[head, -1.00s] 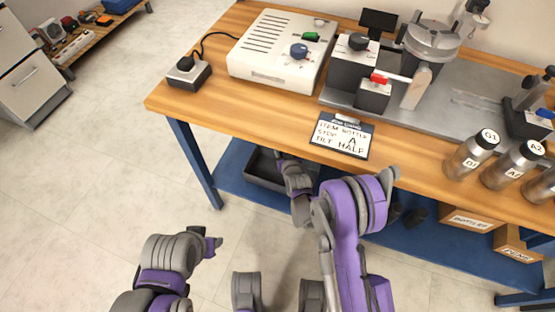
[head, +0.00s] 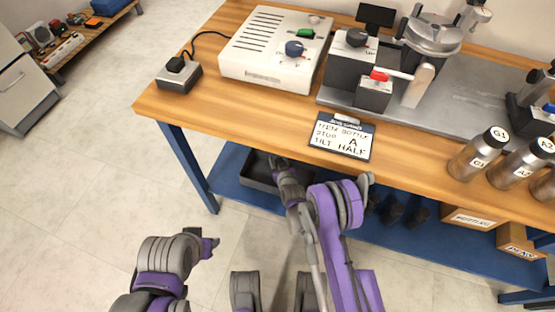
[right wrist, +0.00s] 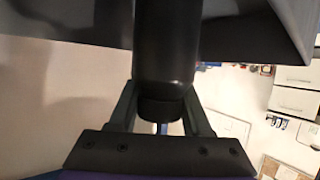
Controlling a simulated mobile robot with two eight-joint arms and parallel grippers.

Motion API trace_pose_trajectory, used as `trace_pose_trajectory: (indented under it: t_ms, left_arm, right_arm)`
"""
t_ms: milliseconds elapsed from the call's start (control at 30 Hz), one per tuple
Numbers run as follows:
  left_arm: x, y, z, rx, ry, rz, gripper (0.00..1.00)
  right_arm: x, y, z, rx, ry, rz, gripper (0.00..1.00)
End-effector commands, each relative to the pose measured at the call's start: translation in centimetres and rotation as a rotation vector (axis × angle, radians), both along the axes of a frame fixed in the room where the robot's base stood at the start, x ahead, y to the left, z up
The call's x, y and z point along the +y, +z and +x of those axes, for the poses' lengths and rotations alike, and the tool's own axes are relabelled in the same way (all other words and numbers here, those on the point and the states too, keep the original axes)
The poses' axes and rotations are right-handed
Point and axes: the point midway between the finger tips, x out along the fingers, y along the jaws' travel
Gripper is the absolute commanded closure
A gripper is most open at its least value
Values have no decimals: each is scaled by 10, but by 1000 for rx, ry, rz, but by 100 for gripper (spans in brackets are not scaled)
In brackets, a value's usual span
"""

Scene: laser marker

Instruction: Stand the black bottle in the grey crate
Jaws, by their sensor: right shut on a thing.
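The black bottle (right wrist: 167,45) is gripped in my right gripper (right wrist: 160,112), its body filling the middle of the right wrist view. In the head view my right gripper (head: 276,163) reaches under the table, at the grey crate (head: 250,183) on the blue lower shelf. The bottle cannot be made out there. In the right wrist view dark grey crate walls (right wrist: 245,35) show behind and beside the bottle; whether it touches the crate floor is hidden. My left arm's end (head: 210,246) is low at the left, away from the table; its fingers are unclear.
The wooden tabletop (head: 230,105) overhangs the shelf (head: 232,160). A sign (head: 342,136) lies near its front edge. Steel bottles (head: 478,154) stand at the right. Dark objects (head: 392,211) and cardboard boxes (head: 468,217) sit on the shelf to the right.

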Motion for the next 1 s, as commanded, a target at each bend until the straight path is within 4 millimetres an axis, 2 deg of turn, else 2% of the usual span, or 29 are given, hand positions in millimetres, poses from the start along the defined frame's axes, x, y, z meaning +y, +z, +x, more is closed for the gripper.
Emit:
trace_pose_trajectory:
  t_ms: [300, 333, 467, 500, 1000]
  left_arm:
    - [0, 0, 0, 0, 0, 0, 52]
    - [0, 0, 0, 0, 0, 0, 52]
    - [0, 0, 0, 0, 0, 0, 52]
    - [0, 0, 0, 0, 0, 0, 52]
    - [0, 2, 0, 1, 0, 0, 52]
  right_arm:
    - [0, -2, 0, 0, 0, -1, 100]
    - [0, -2, 0, 0, 0, -1, 48]
    - [0, -2, 0, 0, 0, -1, 25]
    - [0, -2, 0, 0, 0, -1, 22]
    - [0, 6, -1, 0, 0, -1, 22]
